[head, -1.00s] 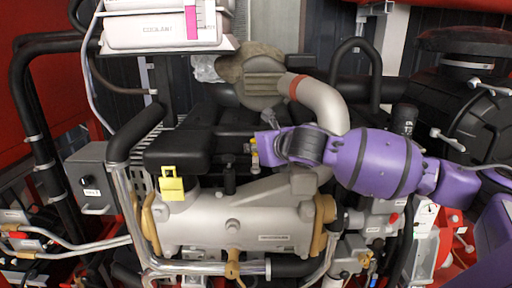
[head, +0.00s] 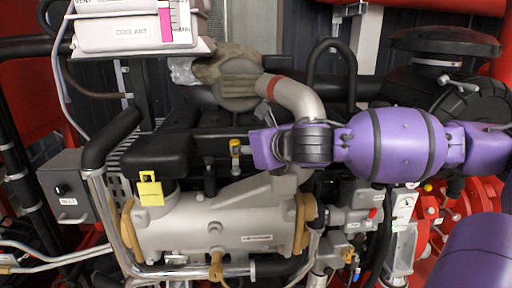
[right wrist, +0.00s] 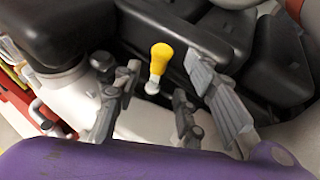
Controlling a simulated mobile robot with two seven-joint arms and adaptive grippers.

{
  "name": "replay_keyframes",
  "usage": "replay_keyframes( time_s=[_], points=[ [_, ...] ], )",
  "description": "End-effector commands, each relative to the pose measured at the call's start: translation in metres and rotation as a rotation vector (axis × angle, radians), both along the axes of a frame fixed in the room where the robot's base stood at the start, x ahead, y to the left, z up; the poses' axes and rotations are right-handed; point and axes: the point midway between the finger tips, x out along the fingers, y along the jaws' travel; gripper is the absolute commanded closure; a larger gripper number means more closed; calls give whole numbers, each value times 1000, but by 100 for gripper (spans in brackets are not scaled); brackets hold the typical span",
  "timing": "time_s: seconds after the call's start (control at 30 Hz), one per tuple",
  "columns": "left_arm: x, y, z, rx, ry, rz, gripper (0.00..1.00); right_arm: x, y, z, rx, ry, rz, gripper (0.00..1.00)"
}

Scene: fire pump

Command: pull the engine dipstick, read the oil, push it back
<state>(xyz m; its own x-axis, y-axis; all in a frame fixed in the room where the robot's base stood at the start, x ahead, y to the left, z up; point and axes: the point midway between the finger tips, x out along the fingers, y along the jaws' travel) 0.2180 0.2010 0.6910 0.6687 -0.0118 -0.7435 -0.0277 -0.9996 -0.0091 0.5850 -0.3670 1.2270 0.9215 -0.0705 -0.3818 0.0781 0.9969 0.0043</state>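The engine dipstick (head: 235,149) has a small yellow handle and stands behind the pale grey engine housing, next to the black cover. In the right wrist view the yellow handle (right wrist: 160,57) sits in a light metal collar. My right gripper (head: 256,148) is just right of the handle in the head view, its fingers mostly hidden. In the right wrist view its grey fingers (right wrist: 150,80) are spread, with the handle between them in the picture and apart from both. They hold nothing. My left gripper is not in view.
A yellow tag or padlock (head: 151,189) is on the housing's left. A black cover (head: 158,156) lies left of the dipstick, and a grey pipe (head: 297,98) curves behind my right arm. A coolant tank (head: 132,32) is upper left. Hoses crowd the engine.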

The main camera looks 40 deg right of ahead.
Motion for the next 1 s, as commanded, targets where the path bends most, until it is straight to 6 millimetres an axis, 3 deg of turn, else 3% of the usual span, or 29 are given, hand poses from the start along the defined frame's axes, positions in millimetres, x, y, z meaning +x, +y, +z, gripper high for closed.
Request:
replay_keyframes(
  time_s=[0.6, 1.0],
  points=[
    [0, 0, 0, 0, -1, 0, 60, -37, 3, 14, 7, 0, -2, 62],
    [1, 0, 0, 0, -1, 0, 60, -41, 2, 16, 2, 1, -2, 62]
  ],
)
